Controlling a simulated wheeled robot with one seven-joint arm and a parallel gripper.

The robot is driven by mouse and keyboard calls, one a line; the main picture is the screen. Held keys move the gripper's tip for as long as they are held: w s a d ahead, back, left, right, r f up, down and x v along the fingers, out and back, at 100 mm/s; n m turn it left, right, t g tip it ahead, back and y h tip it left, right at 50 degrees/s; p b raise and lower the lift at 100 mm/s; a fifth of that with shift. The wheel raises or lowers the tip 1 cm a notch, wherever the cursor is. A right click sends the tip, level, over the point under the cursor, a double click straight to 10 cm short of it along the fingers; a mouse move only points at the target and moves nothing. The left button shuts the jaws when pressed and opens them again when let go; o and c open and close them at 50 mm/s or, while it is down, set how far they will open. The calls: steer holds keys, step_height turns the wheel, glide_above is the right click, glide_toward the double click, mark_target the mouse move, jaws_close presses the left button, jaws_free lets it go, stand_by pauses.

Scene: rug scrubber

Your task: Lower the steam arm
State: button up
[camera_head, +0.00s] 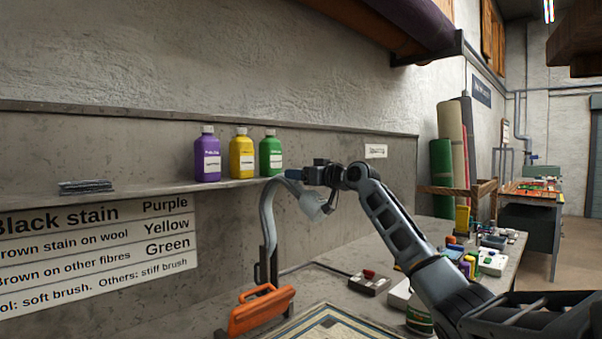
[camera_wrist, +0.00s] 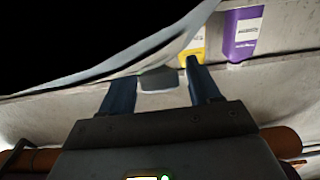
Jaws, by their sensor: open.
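The steam arm (camera_head: 268,222) is a grey curved tube. It rises from the bench beside the rug, bends over at the top and ends in a pale nozzle (camera_head: 312,206) that hangs below my wrist. My gripper (camera_head: 290,175) is at the top bend, with its blue fingers pointing left. In the wrist view my gripper (camera_wrist: 161,88) is open, its two blue fingers apart. A small grey block (camera_wrist: 158,79) appears between the fingertips; I cannot tell whether either finger touches it. My gripper partly hides the top of the steam arm.
Purple (camera_head: 207,160), yellow (camera_head: 241,158) and green (camera_head: 270,157) bottles stand on the shelf behind my gripper. An orange piece (camera_head: 260,309) stands by the patterned rug (camera_head: 330,326). A box with a red button (camera_head: 369,282) and several small items crowd the bench at right.

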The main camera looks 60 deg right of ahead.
steer(key=shift+w, duration=0.1)
jaws_close()
stand_by(0.6)
